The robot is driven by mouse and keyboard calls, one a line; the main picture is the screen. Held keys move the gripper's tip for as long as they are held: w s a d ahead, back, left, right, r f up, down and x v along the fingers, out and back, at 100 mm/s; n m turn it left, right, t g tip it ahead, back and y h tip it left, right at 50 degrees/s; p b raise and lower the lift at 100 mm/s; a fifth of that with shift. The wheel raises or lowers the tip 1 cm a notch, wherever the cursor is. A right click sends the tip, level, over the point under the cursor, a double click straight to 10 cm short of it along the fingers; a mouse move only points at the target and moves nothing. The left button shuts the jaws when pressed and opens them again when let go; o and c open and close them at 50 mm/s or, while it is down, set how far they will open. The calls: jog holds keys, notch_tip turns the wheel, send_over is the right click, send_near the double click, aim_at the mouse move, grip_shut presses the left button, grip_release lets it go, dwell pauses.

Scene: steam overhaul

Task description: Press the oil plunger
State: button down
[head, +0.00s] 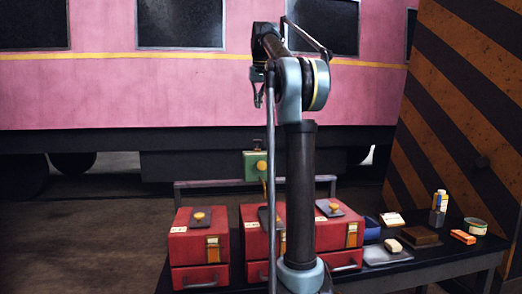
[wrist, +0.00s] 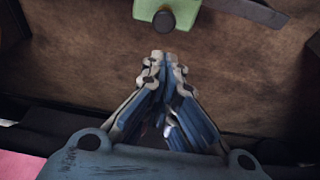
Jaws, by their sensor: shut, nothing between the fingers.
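A green box (head: 251,172) with a round yellow knob (head: 261,166) stands on the rail behind the red boxes in the head view; it looks like the oil plunger, though I cannot be sure. In the wrist view the green box (wrist: 180,10) shows at the top edge, partly cut off, with a dark round knob (wrist: 163,21) facing me. My gripper (wrist: 164,55) is shut and empty, its fingertips together just below the knob in the picture and apart from it. In the head view my arm hides most of my gripper.
Red toolboxes (head: 199,247) with yellow knobs stand on a dark bench (head: 430,254). A pink rail carriage (head: 120,95) is behind; a striped panel (head: 465,110) stands right.

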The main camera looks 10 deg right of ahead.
send_over(257, 141)
jog(key=w, duration=0.3)
jog(key=f, duration=1.2)
jog(key=shift+d+f, duration=0.2)
jog(key=shift+d, duration=0.05)
jog(key=shift+f, duration=0.65)
jog(key=shift+s+f, duration=0.1)
jog(key=shift+f, duration=1.3)
